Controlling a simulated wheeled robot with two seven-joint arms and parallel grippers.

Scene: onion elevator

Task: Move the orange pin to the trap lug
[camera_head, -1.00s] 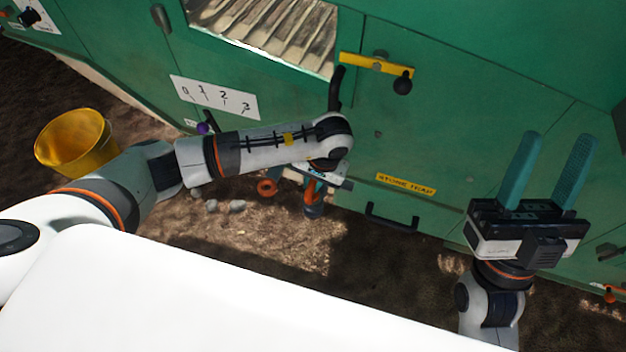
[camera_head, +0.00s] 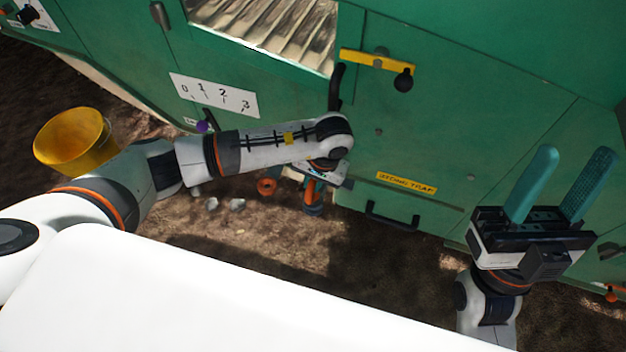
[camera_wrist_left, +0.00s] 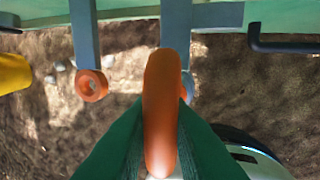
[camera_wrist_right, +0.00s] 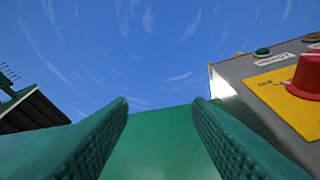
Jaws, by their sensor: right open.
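The orange pin (camera_wrist_left: 161,115) stands large and upright in the left wrist view, between my left gripper's green fingers (camera_wrist_left: 160,125), which press close on both sides of it. In the head view the left gripper (camera_head: 313,203) points down below the arm's end, with orange of the pin (camera_head: 311,189) showing. An orange ring lug (camera_wrist_left: 91,85) with an open hole sits on a grey post to the left. Another orange ring (camera_wrist_left: 187,86) is partly hidden behind the pin. I cannot tell whether the pin touches it. My right gripper (camera_head: 560,185) is open and empty, pointing up.
The green machine wall carries a yellow stone trap label (camera_head: 406,183), a black handle (camera_head: 392,217) and a yellow latch bar (camera_head: 376,62). A yellow bucket (camera_head: 75,140) stands at left. Small stones (camera_head: 237,204) lie on the ground. A red knob (camera_wrist_right: 308,75) shows in the right wrist view.

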